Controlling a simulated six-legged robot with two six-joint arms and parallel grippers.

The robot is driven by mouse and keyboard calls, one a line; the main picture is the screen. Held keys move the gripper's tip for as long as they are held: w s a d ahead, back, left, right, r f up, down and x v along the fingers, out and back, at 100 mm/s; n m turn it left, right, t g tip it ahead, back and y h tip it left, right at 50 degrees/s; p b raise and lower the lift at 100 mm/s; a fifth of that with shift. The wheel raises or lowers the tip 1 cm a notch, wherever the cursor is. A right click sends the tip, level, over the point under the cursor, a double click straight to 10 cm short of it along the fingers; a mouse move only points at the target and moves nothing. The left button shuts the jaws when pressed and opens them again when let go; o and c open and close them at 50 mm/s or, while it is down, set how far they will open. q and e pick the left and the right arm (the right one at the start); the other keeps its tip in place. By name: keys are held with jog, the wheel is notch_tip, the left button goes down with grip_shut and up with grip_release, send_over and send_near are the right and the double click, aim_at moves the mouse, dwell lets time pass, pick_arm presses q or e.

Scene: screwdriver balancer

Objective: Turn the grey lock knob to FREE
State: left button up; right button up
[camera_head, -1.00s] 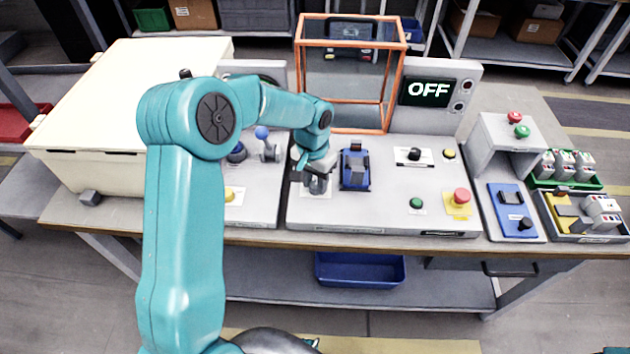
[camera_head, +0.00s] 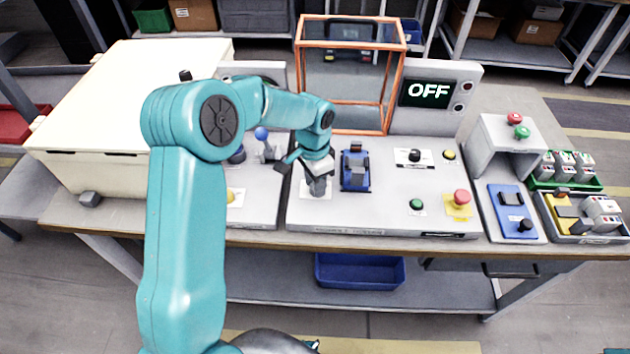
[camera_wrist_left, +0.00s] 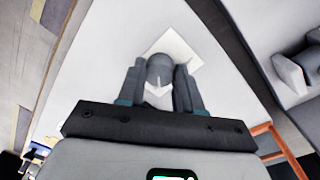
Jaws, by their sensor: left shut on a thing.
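The grey lock knob (camera_head: 317,186) stands on a white plate on the front left of the middle panel. My left gripper (camera_head: 316,178) comes down on it from above. In the left wrist view the grey knob (camera_wrist_left: 159,80) with a pale chevron mark sits between the two fingers of my left gripper (camera_wrist_left: 160,88), which is shut on it. The white plate (camera_wrist_left: 183,44) shows beyond the knob. Any lettering on the plate is hidden or too small to read. My right gripper is not in view.
A blue fixture (camera_head: 355,170) stands close right of the knob. An orange-framed clear guard (camera_head: 348,75) is behind it, and a display (camera_head: 427,92) reads OFF. A blue-balled lever (camera_head: 262,134) is to the left. A red button (camera_head: 461,197) is at the right.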

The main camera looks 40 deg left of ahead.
pick_arm(q)
jog(key=o, duration=1)
jog(key=shift+w, duration=0.1)
jog(key=shift+o, duration=0.2)
notch_tip(320, 180, up, 16)
jog(key=shift+a, duration=0.3)
jog(key=shift+w+r, duration=0.1)
jog(key=shift+w, duration=0.05)
